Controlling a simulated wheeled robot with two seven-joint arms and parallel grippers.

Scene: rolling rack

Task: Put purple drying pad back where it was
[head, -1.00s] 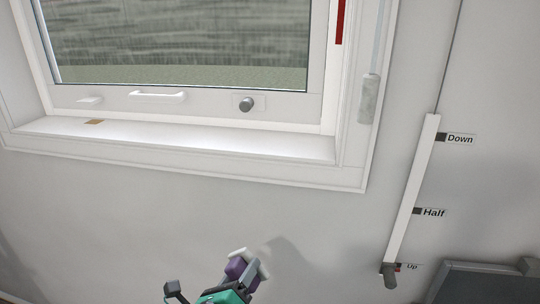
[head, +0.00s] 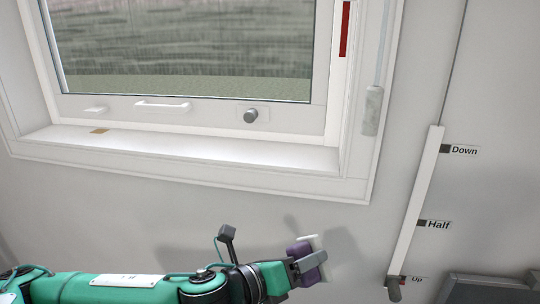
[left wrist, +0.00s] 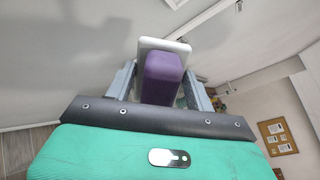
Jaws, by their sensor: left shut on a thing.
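My left gripper (head: 305,265) is shut on the purple drying pad (head: 303,251), below the window sill and in front of the wall. In the left wrist view the purple pad (left wrist: 162,77) sits between the two grey fingers, with a white plate (left wrist: 163,45) at its far side. In the head view the white part is a thin strip at the pad's upper right. The window sill (head: 180,152) is above and behind the gripper, with a small tan patch (head: 100,130) at its left end. My right gripper is not in view.
A white slider rail (head: 416,205) on the wall at right bears Down, Half and Up labels, with its grey handle (head: 394,287) at the bottom. A dark panel (head: 490,287) stands at lower right. The sill is otherwise bare.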

